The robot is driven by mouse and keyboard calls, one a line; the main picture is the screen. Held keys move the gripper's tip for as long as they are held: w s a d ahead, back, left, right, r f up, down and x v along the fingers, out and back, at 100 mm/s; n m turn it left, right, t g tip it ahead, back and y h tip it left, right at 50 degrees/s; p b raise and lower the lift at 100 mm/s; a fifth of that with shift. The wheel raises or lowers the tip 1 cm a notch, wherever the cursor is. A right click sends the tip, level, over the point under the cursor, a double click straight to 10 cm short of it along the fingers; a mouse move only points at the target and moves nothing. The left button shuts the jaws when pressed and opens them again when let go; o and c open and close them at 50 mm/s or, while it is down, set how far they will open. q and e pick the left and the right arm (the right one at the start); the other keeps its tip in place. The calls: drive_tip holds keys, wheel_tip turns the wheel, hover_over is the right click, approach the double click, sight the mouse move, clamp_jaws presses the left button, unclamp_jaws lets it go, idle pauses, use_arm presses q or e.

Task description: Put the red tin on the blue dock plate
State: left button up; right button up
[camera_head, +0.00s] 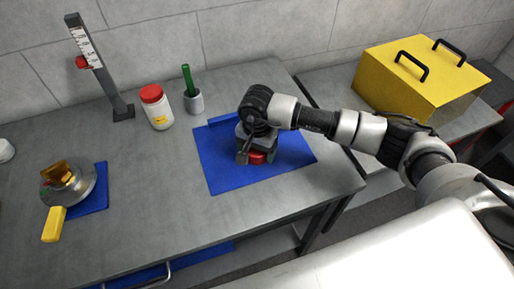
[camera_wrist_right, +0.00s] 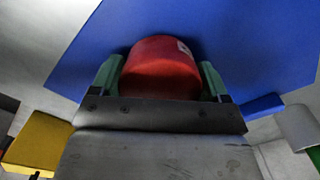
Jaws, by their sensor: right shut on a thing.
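The red tin (camera_wrist_right: 160,70) is between the two green fingertips of my right gripper (camera_wrist_right: 162,78) in the right wrist view. In the head view the gripper (camera_head: 256,152) points down over the blue dock plate (camera_head: 217,172), and only a small part of the tin (camera_head: 257,157) shows beneath it. The blue plate (camera_wrist_right: 245,35) fills the background behind the tin. I cannot tell whether the tin touches the plate. My left gripper is not in view.
A white jar with a red lid (camera_head: 155,107) and a grey cup with a green stick (camera_head: 193,101) stand behind the plate. A height gauge (camera_head: 99,65) is at the back left. A round metal device (camera_head: 69,184) sits on a smaller blue mat. A yellow box (camera_head: 417,85) is at right.

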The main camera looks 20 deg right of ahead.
drive_tip(key=o, duration=1.1)
drive_tip(key=shift+c, duration=0.2)
drive_tip(key=shift+r, duration=0.1)
drive_tip(key=shift+r+p, duration=0.2)
drive_tip(key=shift+p, duration=0.15)
wheel_tip(320, 180, up, 12)
drive_tip(key=b, duration=0.2)
drive_tip(key=shift+f, duration=0.2)
